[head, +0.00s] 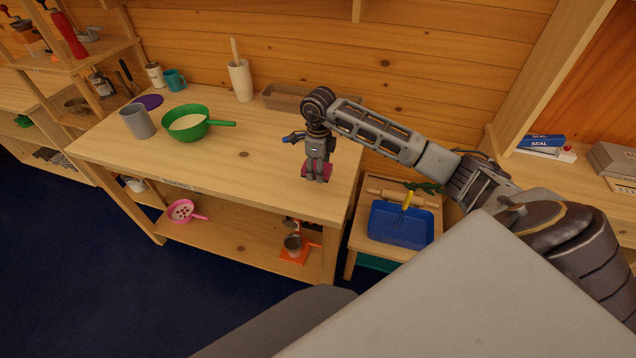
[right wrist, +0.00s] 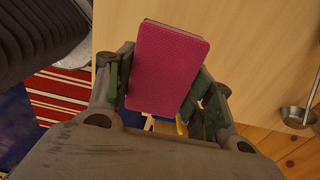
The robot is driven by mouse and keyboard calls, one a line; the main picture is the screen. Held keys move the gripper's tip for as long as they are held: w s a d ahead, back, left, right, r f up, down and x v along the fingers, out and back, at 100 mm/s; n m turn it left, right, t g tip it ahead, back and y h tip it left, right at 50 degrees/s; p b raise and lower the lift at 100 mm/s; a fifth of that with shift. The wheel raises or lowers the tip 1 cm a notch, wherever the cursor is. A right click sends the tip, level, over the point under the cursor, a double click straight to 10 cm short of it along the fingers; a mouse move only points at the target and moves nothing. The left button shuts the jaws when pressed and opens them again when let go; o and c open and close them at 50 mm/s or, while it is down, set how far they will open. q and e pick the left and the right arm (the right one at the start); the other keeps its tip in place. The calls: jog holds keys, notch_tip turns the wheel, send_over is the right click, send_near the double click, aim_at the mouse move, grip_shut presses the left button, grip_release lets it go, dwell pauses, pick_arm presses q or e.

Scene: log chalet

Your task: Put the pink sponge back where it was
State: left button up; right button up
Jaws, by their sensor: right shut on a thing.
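The pink sponge (head: 328,172) is held in my right gripper (head: 317,170), over the right end of the wooden table (head: 225,168). In the right wrist view the sponge (right wrist: 167,68) fills the space between the fingers, slightly tilted, its broad pink face to the camera. The right gripper points down in the head view. Whether the sponge touches the tabletop or hangs just above it, I cannot tell. My left gripper is not in view.
A green pan (head: 187,124), grey cup (head: 137,122) and white holder (head: 241,80) stand on the table's left and back. A brown tray (head: 285,97) lies by the wall. A blue tray (head: 400,224) sits on a low stand at right. The table's front middle is clear.

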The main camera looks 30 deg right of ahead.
aim_at(318, 188)
jog(key=shift+f, duration=1.6)
jog(key=shift+f, duration=0.1)
jog(key=shift+f+p, duration=0.5)
jog(key=shift+f, duration=1.3)
jog(key=shift+f, duration=0.2)
jog(key=o, duration=0.9)
jog(key=shift+r, duration=0.2)
